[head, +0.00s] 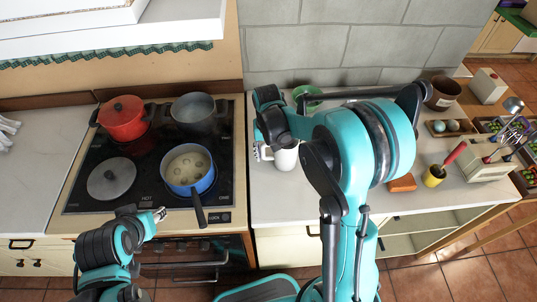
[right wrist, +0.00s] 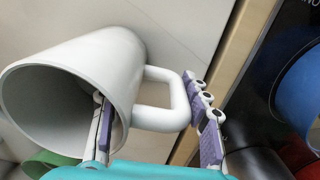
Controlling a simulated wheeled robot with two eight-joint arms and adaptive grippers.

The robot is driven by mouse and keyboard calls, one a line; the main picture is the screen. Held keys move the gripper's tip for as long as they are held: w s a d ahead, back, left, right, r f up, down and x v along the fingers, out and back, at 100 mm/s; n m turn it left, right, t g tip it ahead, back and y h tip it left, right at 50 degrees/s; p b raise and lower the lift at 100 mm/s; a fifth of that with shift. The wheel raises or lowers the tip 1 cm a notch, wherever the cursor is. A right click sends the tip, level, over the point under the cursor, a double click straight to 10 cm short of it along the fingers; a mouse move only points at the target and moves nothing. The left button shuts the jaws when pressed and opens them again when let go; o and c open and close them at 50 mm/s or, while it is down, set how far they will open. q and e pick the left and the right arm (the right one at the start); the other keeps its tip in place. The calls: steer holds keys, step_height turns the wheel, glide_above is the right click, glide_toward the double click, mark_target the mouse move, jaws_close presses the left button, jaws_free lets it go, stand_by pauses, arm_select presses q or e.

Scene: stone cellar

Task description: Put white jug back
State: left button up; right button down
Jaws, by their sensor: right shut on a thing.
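The white jug (head: 286,158) is at the left part of the right-hand counter, partly hidden by my right arm in the head view. My right gripper (head: 264,152) is at the jug's left side, shut on it. In the right wrist view the jug (right wrist: 100,62) shows its open mouth and its handle (right wrist: 165,100). One finger reaches inside the mouth, and the other is outside, beyond the handle. I cannot tell whether the jug touches the counter. My left gripper (head: 159,215) is in front of the stove's front edge, apart from the pots; its jaw opening is unclear.
The stove (head: 150,165) holds a red pot (head: 123,118), a grey pot (head: 194,112) and a blue pan (head: 188,168) whose handle sticks out frontward. A green bowl (head: 308,93) is behind the jug.

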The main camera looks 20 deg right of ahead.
steer(key=shift+f, duration=0.1)
steer(key=c, duration=0.7)
jaws_free()
steer(key=shift+c, duration=0.2)
